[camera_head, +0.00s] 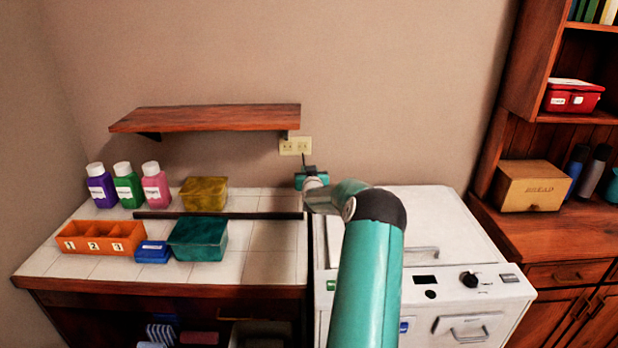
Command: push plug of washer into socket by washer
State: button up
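The cream socket plate (296,145) is on the wall behind the washer's left edge, just below the right end of the shelf. It has two outlets side by side. The white washer (440,220) stands right of the tiled counter. My arm reaches up over the washer's left side, and my gripper (307,172) is close to the wall, just below the socket plate. A thin dark piece (304,159) rises between my gripper and the right outlet; I cannot tell whether it is the plug, its cord or a finger. My gripper's fingers are too small and hidden to read.
A wooden shelf (206,118) juts from the wall above left. The tiled counter (110,268) holds bottles, a yellow box (204,194), a teal box (198,238), a small blue box (152,252) and an orange numbered tray (101,237). A wooden cabinet (560,240) stands right.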

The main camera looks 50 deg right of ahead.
jog(key=shift+w+d+r+m+h, duration=0.15)
jog(key=shift+w+r+h, duration=0.15)
jog(key=shift+h, duration=0.2)
jog(key=shift+w+d+r+m+h, duration=0.1)
jog(key=shift+w+r+m+h, duration=0.05)
jog(key=shift+w+h, duration=0.3)
jog(key=r+h, duration=0.1)
jog(key=w+r+t+h, duration=0.1)
jog(key=r+t+h, duration=0.1)
jog(key=shift+w+a, duration=0.25)
jog(key=shift+a, duration=0.1)
jog(key=shift+w+d, duration=0.9)
jog(key=shift+d, duration=0.25)
jog(key=shift+w+d, duration=0.9)
jog(key=shift+d, duration=0.2)
jog(key=shift+w+d, duration=0.25)
jog(key=shift+d, duration=0.15)
jog(key=o, duration=1)
jog(key=shift+a, duration=0.1)
